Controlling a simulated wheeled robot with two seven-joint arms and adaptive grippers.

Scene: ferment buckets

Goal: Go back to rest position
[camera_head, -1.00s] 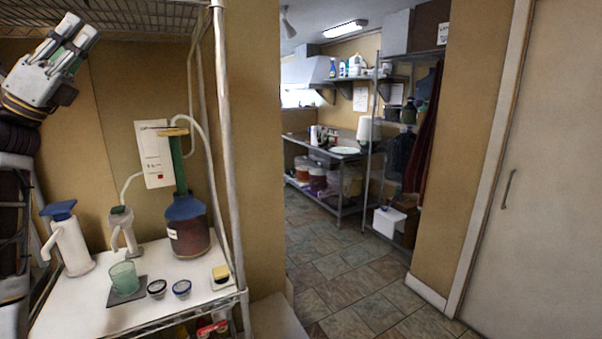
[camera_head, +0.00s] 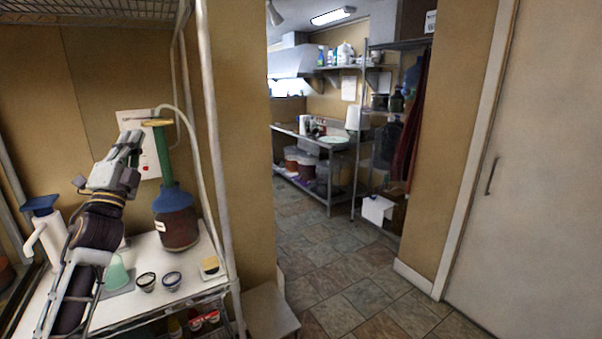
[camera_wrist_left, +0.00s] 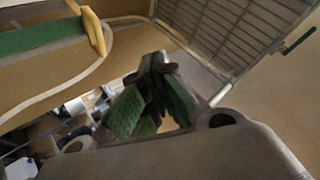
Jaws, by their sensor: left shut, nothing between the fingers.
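My left gripper (camera_head: 128,142) is raised above the white shelf (camera_head: 186,292), its fingers pointing up. It is shut and empty, to the left of the neck of the dark bottle with the blue shoulder (camera_head: 176,222). In the left wrist view the green-padded fingers (camera_wrist_left: 152,100) hold nothing. My right gripper is not in view.
A white pump bottle (camera_head: 46,232), a green cup (camera_head: 117,273), two small round dishes (camera_head: 146,281) and a yellow-topped block (camera_head: 210,266) stand on the shelf. A rack post (camera_head: 211,150) rises at its right. A wire shelf (camera_head: 85,10) hangs overhead. Open floor (camera_head: 320,245) lies to the right.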

